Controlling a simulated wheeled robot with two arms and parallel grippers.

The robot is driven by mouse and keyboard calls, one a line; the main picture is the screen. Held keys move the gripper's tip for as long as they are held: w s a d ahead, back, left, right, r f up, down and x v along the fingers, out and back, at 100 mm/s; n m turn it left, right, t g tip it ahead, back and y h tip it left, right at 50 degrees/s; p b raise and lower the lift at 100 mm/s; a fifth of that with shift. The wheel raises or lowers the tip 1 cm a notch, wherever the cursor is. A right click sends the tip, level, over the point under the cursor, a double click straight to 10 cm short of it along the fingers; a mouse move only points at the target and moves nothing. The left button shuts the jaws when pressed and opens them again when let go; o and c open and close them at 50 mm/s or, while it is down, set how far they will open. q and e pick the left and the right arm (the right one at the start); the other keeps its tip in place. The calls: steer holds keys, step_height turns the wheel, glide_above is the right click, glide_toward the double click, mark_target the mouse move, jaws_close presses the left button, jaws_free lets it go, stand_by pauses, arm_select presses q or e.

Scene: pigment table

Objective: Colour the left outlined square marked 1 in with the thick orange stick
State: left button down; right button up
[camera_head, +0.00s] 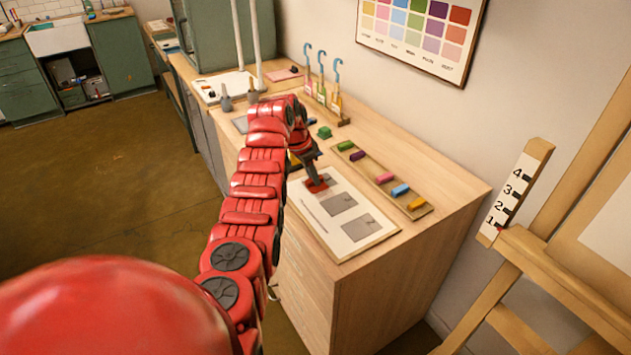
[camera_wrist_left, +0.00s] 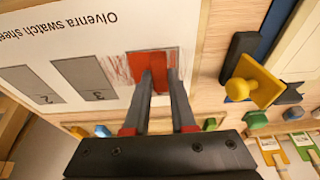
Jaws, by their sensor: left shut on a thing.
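The pale swatch sheet (camera_head: 340,246) lies on the wooden cabinet top, with a row of grey squares. It also shows in the left wrist view (camera_wrist_left: 50,52). One end square (camera_wrist_left: 141,63) is largely covered in orange-red, with thin strokes spilling past its side edge. Its number is hidden. The other two squares (camera_head: 338,204) are plain grey. My left gripper (camera_wrist_left: 161,80) is over the coloured square, shut on an orange-red stick (camera_wrist_left: 158,68) whose tip appears to be at the paper. Exact contact is hard to tell. My right gripper is out of view.
A wooden tray (camera_head: 372,172) beside the sheet, towards the wall, holds several coloured sticks. A yellow knobbed object (camera_wrist_left: 252,85) and a dark block (camera_wrist_left: 240,55) lie near the coloured square. Hooked tools (camera_head: 322,80) stand in a rack behind. An easel (camera_head: 540,260) stands at right.

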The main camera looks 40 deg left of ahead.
arm_select(q)
steer(key=shift+r, duration=3.55)
